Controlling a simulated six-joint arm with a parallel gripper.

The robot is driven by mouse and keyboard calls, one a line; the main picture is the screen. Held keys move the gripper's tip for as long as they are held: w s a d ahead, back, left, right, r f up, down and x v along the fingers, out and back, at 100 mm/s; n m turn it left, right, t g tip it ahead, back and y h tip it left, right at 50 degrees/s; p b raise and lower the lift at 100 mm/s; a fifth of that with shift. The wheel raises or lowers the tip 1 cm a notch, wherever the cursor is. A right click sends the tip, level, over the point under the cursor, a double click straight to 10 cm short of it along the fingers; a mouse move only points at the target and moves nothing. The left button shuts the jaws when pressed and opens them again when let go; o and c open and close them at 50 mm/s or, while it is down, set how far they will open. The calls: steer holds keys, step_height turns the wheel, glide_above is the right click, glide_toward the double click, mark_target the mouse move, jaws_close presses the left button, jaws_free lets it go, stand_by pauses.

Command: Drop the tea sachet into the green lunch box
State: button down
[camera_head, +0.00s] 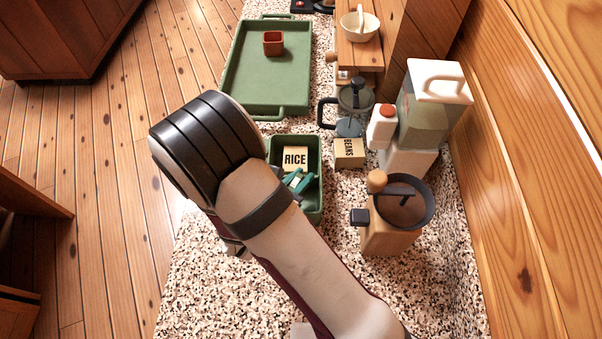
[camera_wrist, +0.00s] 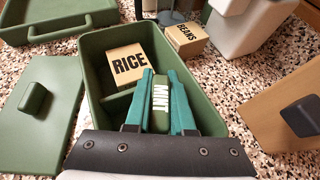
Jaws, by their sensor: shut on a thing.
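The green lunch box (camera_head: 314,205) stands on the speckled counter, partly hidden by my arm in the head view. The wrist view shows the open lunch box (camera_wrist: 202,82) with a tan block marked RICE (camera_wrist: 127,67) in its far part and a divider on the near side of the block. My gripper (camera_wrist: 160,76) is shut on a green tea sachet (camera_wrist: 160,108) marked MINT, held upright between teal fingers. The sachet is over or inside the near part of the box; its lower end is hidden, so I cannot tell whether it touches the floor.
A green lid (camera_wrist: 38,118) with a handle lies left of the box. A BEANS block (camera_head: 349,153), a French press (camera_head: 353,97) and a coffee grinder (camera_head: 391,236) stand to the right.

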steer(key=shift+s+r, duration=0.1)
steer(key=c, duration=0.7)
jaws_free()
steer(key=shift+a, duration=0.1)
steer(key=v, duration=1.5)
steer(key=shift+s+a, duration=0.2)
steer(key=shift+s, duration=0.3)
